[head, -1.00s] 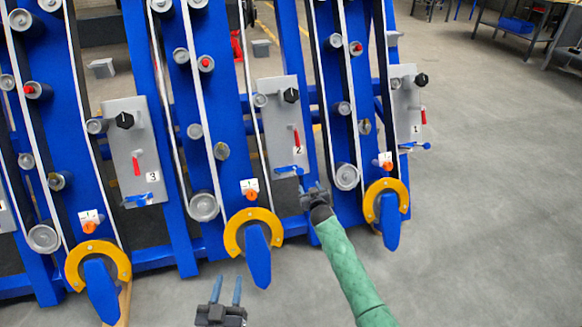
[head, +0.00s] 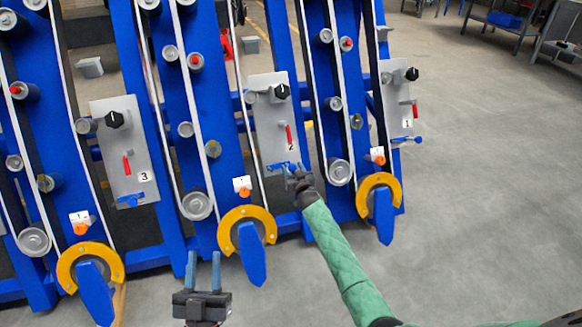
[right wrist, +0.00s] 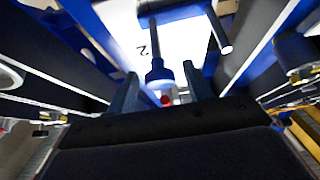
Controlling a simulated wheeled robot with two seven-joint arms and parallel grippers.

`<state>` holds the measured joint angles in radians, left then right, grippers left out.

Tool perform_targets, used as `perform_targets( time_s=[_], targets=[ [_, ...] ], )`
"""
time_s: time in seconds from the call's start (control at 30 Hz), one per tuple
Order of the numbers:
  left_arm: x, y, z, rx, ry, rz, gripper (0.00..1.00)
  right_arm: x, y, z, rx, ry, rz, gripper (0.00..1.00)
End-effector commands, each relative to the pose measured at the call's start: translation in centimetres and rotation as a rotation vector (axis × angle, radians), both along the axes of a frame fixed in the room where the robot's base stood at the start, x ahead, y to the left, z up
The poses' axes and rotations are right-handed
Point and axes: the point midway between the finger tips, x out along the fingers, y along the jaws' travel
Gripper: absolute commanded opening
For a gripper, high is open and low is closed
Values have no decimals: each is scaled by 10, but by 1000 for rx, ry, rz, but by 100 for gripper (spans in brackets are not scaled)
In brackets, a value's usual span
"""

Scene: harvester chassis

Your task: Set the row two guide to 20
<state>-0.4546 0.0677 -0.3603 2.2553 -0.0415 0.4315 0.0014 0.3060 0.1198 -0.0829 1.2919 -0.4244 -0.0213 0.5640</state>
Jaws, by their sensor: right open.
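The grey row two panel (head: 268,115), marked 2, carries a black knob (head: 282,91), a red lever (head: 289,134) and a blue handle (head: 280,166) at its lower edge. My right gripper (head: 294,171) is at this blue handle, partly covering it. In the right wrist view, the blue handle (right wrist: 158,72) stands between the two spread fingers of my right gripper (right wrist: 161,92); contact cannot be told. Below the panel is an orange knob (head: 244,192) with a small white label. My left gripper (head: 204,272) is open and empty, low in front of the machine.
Similar panels stand on either side, row three (head: 125,150) at left and row one (head: 396,95) at right. Yellow ring guards (head: 228,228) with blue pointed plates stick out low in front. The grey floor (head: 480,200) at right is clear. Metal tables stand at the back right.

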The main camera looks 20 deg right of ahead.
Motion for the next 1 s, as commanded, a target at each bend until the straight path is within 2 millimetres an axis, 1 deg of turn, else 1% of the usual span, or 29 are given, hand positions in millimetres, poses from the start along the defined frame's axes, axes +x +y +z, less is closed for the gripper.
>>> perform_targets(
  time_s=[0.1,0.3,0.47,0.73,0.87,0.9,1.0],
  targets=[
    [-6,3,17,-15,-61,4,36,11,0,0,0,0,0,51],
    [-15,6,38,-33,-135,7,36,22,1,0,-1,0,-1,51],
    [-17,7,44,-38,-157,8,36,25,1,0,-1,1,-1,51],
    [-18,7,45,-39,-160,8,36,25,1,0,-1,1,-1,51],
    [-18,7,44,-37,-158,7,36,25,1,0,-1,1,-1,26],
    [-18,7,44,-37,-158,7,36,25,1,0,-1,1,-1,18],
    [-18,7,44,-37,-158,7,36,25,1,0,-1,1,-1,0]
  ],
)
